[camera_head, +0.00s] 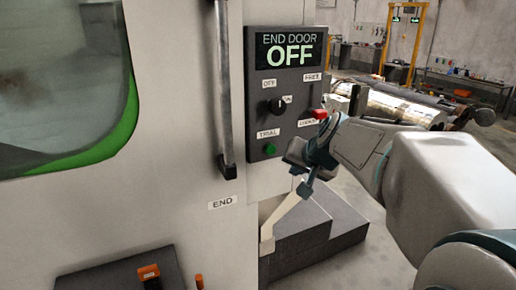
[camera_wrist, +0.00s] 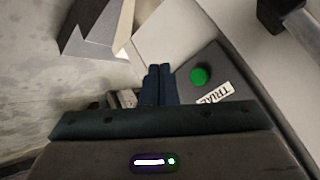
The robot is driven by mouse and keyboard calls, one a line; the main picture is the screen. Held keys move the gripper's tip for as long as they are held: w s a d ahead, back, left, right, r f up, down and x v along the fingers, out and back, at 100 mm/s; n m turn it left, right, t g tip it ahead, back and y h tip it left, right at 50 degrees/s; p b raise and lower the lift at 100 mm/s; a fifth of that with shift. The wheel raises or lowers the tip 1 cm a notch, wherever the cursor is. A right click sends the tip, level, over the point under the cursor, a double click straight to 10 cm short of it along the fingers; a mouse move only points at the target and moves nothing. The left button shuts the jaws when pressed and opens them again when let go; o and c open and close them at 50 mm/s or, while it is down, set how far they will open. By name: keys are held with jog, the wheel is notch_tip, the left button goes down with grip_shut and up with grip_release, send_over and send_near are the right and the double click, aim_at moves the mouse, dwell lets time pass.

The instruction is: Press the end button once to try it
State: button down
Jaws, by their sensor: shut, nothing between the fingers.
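The control panel (camera_head: 262,100) has a display (camera_head: 291,48) reading "END DOOR OFF". A green button (camera_head: 269,149) sits low on the panel beside a "TRIAL" label (camera_head: 268,133). The button (camera_wrist: 200,76) and label (camera_wrist: 214,94) also show in the wrist view. A dark selector knob (camera_head: 277,106) sits above, and a red-tipped control (camera_head: 320,114) is by the lower right label. My gripper (camera_head: 294,154) is just right of the green button. In the wrist view its dark fingers (camera_wrist: 158,72) are together and empty, left of the button and apart from it in the picture.
A vertical door handle (camera_head: 224,90) stands left of the panel, above an "END" label (camera_head: 222,202). A grey stepped block (camera_head: 325,225) lies below my gripper. A second panel (camera_head: 115,275) with orange controls is at bottom left. Machinery and benches stand behind at right.

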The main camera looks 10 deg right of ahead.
jog(key=shift+w, duration=0.1)
jog(key=p, duration=0.5)
send_near(272, 154)
jog(key=shift+w+a+f, duration=0.1)
jog(key=shift+w+f, duration=0.35)
jog(key=shift+f, duration=0.35)
jog(key=shift+w+d+f, duration=0.1)
jog(key=shift+w+f, duration=0.35)
jog(key=shift+f, duration=0.3)
jog(key=shift+w+a+f, duration=0.1)
jog(key=shift+w+f, duration=0.35)
jog(key=shift+f, duration=0.35)
jog(key=shift+w+a, duration=0.1)
jog(key=shift+w, duration=0.3)
jog(key=shift+w+a+p, duration=0.2)
jog(key=shift+w+p, duration=0.25)
jog(key=shift+w, duration=0.15)
dwell(0.5)
jog(key=shift+s, duration=0.1)
jog(key=shift+s+d+b, duration=0.3)
jog(key=shift+s+b, duration=0.6)
